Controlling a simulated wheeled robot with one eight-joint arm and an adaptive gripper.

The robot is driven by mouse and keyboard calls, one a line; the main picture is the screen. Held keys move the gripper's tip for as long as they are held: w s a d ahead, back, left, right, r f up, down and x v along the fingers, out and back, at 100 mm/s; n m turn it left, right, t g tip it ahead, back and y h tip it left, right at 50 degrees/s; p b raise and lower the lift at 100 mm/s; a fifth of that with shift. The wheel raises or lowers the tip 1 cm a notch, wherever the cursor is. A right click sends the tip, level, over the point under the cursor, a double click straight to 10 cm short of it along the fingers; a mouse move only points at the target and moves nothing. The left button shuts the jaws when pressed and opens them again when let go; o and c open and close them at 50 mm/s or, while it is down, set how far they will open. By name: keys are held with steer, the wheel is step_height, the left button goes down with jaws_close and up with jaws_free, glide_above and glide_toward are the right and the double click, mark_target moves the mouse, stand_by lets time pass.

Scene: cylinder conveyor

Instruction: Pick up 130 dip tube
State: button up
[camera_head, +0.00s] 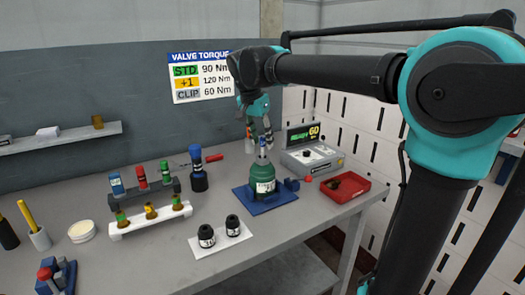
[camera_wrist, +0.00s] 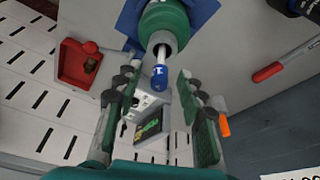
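A slim blue-tipped piece with a white band (camera_wrist: 160,75) stands up from the open neck of a green cylinder (camera_wrist: 166,20). A marking on its band is too small to read, so I cannot tell if it is the 130 dip tube. In the head view the blue piece (camera_head: 262,143) stands upright in the green cylinder (camera_head: 262,180). My gripper (camera_wrist: 155,88) is open, its fingers on either side of the blue tip and seemingly apart from it. In the head view my gripper (camera_head: 258,130) points down above the cylinder.
The cylinder stands on a blue base (camera_head: 277,202). A red tray (camera_head: 355,188) and a grey READY device (camera_head: 312,160) are to its right. A dark rack (camera_head: 145,191) and a white rack (camera_head: 150,224) with coloured pieces, and a dark bottle (camera_head: 198,178), are to its left.

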steer(key=shift+x, duration=0.9)
jaws_close()
steer(key=shift+r, duration=0.1)
